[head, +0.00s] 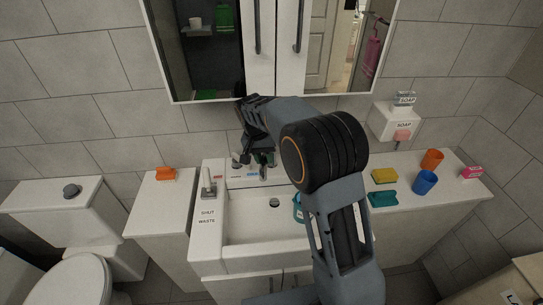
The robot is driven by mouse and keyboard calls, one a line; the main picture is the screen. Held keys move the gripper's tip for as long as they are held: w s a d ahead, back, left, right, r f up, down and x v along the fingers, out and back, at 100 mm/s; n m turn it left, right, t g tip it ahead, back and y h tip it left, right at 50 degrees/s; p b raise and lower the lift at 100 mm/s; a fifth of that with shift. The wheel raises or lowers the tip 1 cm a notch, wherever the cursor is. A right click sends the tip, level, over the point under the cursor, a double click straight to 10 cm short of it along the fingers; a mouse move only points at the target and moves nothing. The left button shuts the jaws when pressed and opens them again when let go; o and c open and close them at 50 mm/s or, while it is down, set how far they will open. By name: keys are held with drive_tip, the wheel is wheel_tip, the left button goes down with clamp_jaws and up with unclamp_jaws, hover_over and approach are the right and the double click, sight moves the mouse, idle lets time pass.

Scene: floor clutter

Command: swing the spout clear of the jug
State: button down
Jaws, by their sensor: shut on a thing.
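The spout (263,173) stands at the back of the white sink, pointing toward the basin. My gripper (263,158) reaches down from above and is shut on the spout; its fingers are small and partly hidden in this view. A teal thing that looks like the jug (297,208) shows at the basin's right side. My arm hides most of it, so I cannot tell its full shape. The spout's outlet appears left of the visible part of the jug.
The basin (235,222) has a drain and free room on its left. A mirror cabinet (275,50) hangs close above my arm. A yellow sponge (384,176), a teal item (382,198), a blue cup (425,182) and an orange cup (432,159) stand on the right counter.

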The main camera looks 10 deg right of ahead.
drive_tip(key=shift+w+a+m, duration=0.4)
drive_tip(key=shift+a+m, duration=0.3)
drive_tip(key=shift+a, duration=0.15)
drive_tip(key=c, duration=0.9)
unclamp_jaws()
wheel_tip(320, 180, up, 7)
drive_tip(key=a, duration=0.1)
drive_tip(key=shift+w+a+r, duration=0.2)
drive_tip(key=shift+w, duration=0.1)
drive_tip(key=shift+c, duration=0.3)
